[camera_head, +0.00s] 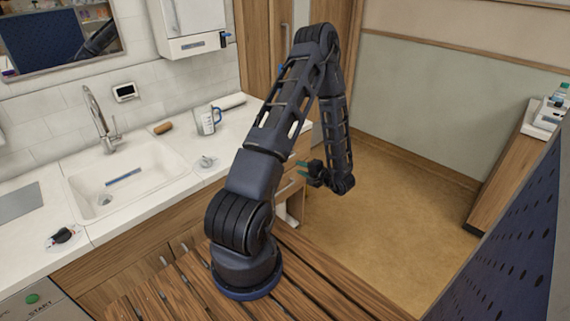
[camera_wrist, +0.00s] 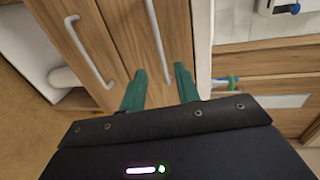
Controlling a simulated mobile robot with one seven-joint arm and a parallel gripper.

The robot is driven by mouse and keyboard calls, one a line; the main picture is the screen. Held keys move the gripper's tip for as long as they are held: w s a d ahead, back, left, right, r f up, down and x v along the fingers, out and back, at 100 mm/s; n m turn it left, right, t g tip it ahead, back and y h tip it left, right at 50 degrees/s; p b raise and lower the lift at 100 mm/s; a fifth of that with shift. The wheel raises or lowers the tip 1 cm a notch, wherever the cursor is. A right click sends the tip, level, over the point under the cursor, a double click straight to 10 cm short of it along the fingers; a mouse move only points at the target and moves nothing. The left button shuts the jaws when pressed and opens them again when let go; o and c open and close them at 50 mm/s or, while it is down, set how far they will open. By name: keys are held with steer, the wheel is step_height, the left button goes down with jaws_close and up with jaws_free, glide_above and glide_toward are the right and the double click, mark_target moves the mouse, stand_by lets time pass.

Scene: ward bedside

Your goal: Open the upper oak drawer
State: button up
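Two oak drawer fronts with pale bar handles fill the upper part of the wrist view, turned sideways. The front beside the white counter edge appears to be the upper oak drawer (camera_wrist: 181,40); its handle (camera_wrist: 155,35) runs down towards the gap between my fingertips. The lower drawer (camera_wrist: 104,38) has its own handle (camera_wrist: 88,52). Both look shut. My gripper (camera_wrist: 159,88) is open and empty, its two green fingers apart. In the head view my gripper (camera_head: 306,171) is beside the counter's end, in front of the drawers. I cannot tell whether a finger touches the handle.
An open space under the drawers holds a white roll (camera_wrist: 66,77). The white counter (camera_head: 160,190) carries a sink (camera_head: 135,165), a measuring jug (camera_head: 207,120) and small items. Open floor (camera_head: 385,215) lies to the right. A dark blue perforated panel (camera_head: 520,230) stands at the right.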

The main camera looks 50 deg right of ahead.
steer(key=x, duration=1)
steer(key=shift+w, duration=0.35)
steer(key=shift+f, duration=0.1)
jaws_close()
